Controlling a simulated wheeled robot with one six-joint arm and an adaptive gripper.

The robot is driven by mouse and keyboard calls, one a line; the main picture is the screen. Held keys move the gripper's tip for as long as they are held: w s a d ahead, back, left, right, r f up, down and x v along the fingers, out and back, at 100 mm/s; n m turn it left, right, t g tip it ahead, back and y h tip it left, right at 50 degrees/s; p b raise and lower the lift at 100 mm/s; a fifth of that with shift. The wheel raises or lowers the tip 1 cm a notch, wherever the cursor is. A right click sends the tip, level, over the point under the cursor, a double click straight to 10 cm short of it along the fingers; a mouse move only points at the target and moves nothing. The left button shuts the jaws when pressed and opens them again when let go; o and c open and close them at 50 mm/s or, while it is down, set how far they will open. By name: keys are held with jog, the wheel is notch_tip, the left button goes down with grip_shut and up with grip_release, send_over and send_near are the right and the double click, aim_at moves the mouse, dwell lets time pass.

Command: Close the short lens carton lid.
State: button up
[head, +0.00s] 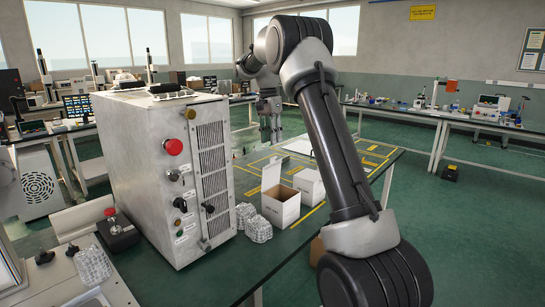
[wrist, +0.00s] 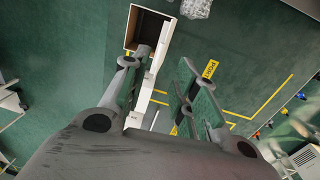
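A small white carton (head: 281,208) stands open on the green table, with its lid flap (head: 271,174) standing upright at the back left. In the wrist view the open carton (wrist: 132,30) shows a dark inside at the top, and a narrow white panel (wrist: 160,62), which looks like its lid, runs down beside the left finger. A second white carton (head: 311,187) stands just behind it to the right; its top is partly hard to make out. My gripper (head: 271,138) hangs fingers down beyond and above the cartons. Its fingers (wrist: 163,78) are apart. I cannot tell whether one touches the panel.
A large grey machine cabinet (head: 160,165) stands left of the cartons. Crumpled clear wrap (head: 257,228) lies between them and also shows in the wrist view (wrist: 197,8). Yellow tape lines (head: 250,171) mark the table behind. The table (head: 225,277) is clear in front.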

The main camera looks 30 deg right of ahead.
send_over(272, 173)
jog(key=f, duration=0.7)
jog(key=shift+s+d+f, duration=0.1)
jog(key=shift+s+f, duration=0.1)
jog(key=shift+f, duration=0.15)
grip_shut()
